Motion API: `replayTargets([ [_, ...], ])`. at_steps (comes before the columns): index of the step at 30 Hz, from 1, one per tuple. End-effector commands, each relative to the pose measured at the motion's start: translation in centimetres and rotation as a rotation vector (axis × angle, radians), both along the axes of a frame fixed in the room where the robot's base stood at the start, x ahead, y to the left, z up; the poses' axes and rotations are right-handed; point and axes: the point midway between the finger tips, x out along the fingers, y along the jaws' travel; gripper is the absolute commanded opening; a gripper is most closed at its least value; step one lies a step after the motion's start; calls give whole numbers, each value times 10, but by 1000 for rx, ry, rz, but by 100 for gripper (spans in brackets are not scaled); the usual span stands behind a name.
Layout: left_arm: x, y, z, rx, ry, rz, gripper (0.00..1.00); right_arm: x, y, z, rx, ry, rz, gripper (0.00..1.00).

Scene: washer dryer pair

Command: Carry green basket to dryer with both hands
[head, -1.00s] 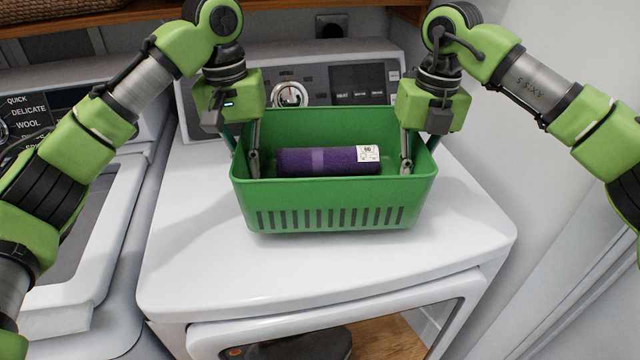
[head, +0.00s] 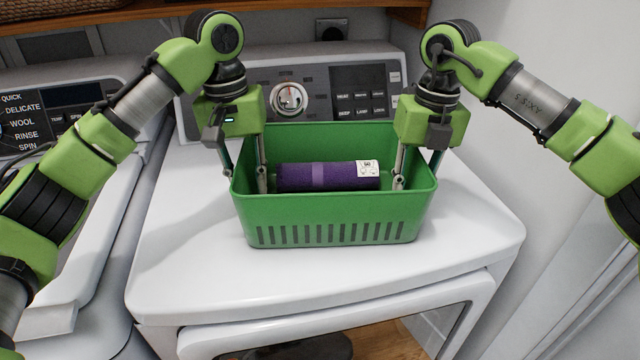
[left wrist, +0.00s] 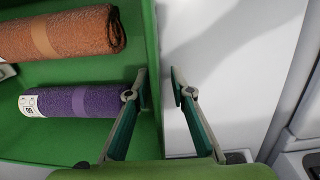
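The green basket (head: 335,210) stands upright on top of the white dryer (head: 190,255). A purple rolled towel (head: 305,177) lies in it. The left wrist view also shows an orange-brown rolled towel (left wrist: 60,35) beside the purple one (left wrist: 75,101); the basket's front wall seems to hide it from the head view. My left gripper (head: 246,180) is open astride the basket's left wall, one finger inside and one outside. In the left wrist view its fingertips (left wrist: 160,95) stand apart, with a gap outside the wall. My right gripper (head: 417,180) is open astride the right wall.
The dryer's control panel (head: 330,92) with a silver knob stands close behind the basket. The washer (head: 90,240) is at the left and a pale wall (head: 540,60) at the right. Bare dryer top lies in front of the basket.

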Motion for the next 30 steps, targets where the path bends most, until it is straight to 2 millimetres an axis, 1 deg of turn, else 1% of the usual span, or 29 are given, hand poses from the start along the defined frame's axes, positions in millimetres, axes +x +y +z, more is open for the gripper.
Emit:
replayTargets([
  [8, 0, 0, 1, -1, 0, -1, 21, 0, 0, 1, 1, 0, 0, 21],
  [11, 0, 0, 6, -1, -1, -1, 21, 0, 0, 1, 1, 0, 1, 21],
  [14, 1, 1, 17, 0, -4, 0, 21, 0, 1, 1, 1, 0, 1, 21],
  [25, 0, 5, 85, 0, -4, 1, 21, 0, 1, 0, 1, 0, 1, 21],
  [30, 0, 7, 107, 0, -2, 1, 21, 0, 1, 0, 1, 0, 1, 21],
])
